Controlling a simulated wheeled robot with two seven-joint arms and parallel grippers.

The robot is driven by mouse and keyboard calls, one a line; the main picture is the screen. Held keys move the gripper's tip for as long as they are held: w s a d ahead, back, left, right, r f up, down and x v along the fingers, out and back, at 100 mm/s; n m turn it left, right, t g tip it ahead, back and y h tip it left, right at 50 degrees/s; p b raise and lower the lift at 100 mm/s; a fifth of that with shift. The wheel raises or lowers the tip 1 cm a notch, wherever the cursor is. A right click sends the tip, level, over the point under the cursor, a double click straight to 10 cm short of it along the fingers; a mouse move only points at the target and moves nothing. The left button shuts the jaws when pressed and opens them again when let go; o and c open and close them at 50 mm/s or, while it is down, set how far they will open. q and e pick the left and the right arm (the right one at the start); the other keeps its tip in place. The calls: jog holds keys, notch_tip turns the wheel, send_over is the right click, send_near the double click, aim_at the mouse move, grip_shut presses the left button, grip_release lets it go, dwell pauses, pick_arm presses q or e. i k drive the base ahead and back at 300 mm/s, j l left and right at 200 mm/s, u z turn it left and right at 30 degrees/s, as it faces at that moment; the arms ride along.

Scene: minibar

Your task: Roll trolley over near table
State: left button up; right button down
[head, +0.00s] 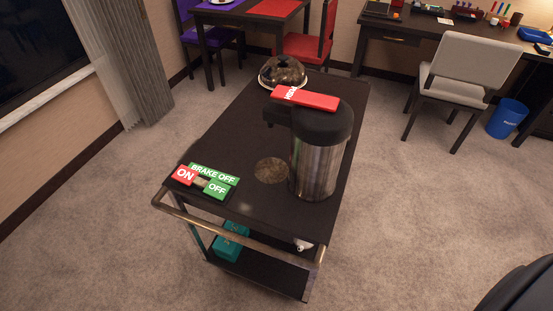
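The trolley (225,165) is dark, with a top shelf, a lower shelf and a metal push handle (235,240) on its near side. It stands on the carpet in the middle of the head view. Its top carries a brake switch (202,184) marked ON and OFF under a green BRAKE OFF label; I cannot tell the slider's setting. A dark dining table (245,17) stands beyond it at the upper left, with a floor gap between them. Neither of my grippers shows. A dark shape at the lower right corner may be part of my body.
A purple chair (205,35), red chair (308,45), desk (400,30), grey chair (460,75) and blue bin (507,118) stand behind. Carpet is clear at left and right.

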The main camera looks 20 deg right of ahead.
aim_at(286, 166)
jog(key=z, duration=0.85)
